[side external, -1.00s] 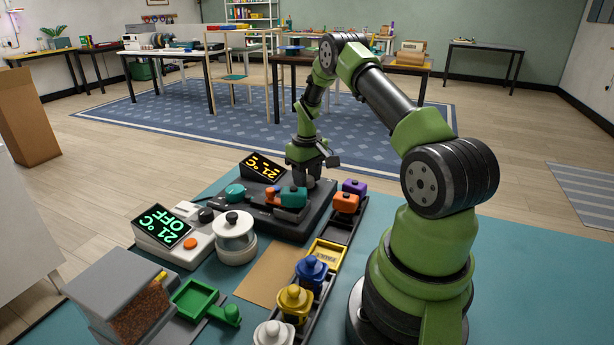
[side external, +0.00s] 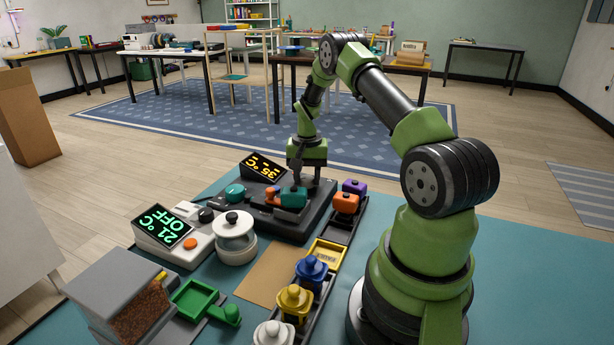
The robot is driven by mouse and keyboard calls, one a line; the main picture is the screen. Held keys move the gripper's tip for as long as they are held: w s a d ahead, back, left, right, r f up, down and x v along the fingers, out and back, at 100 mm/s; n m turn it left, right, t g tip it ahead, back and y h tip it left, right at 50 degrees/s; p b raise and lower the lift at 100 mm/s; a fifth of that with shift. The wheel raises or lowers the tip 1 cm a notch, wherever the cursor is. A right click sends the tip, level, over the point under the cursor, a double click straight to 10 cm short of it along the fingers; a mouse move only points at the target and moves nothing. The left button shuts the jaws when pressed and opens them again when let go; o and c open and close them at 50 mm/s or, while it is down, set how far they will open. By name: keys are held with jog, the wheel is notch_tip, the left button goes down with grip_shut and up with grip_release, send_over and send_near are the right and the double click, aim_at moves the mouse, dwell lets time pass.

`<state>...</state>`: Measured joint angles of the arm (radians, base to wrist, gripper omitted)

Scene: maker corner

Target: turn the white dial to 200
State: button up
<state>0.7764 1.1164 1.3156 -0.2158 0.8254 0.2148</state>
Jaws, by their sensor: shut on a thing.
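The dark machine (side external: 262,222) stands on the teal mat, with a tilted black display (side external: 263,167) at its back. The display shows 35 °C in yellow, upside down from here, with a row of dashes. My gripper (side external: 303,190) points down over the machine's far right part, its fingers low and shut on the white dial. The dial itself is mostly hidden by the fingers and the teal block, so its marks cannot be read.
A teal block (side external: 293,197) and an orange piece sit close in front of my gripper. Orange (side external: 346,203) and purple (side external: 354,187) lidded pieces stand to the right. A white unit (side external: 180,243) with a green display and a white pot (side external: 234,240) are at left.

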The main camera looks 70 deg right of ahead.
aim_at(307, 178)
jog(key=m, duration=0.5)
jog(key=shift+m, duration=0.3)
jog(key=m, duration=0.4)
jog(key=shift+m, duration=0.4)
jog(key=o, duration=0.9)
jog(key=shift+r, duration=0.1)
notch_tip(307, 178, up, 10)
jog(key=shift+f, duration=0.1)
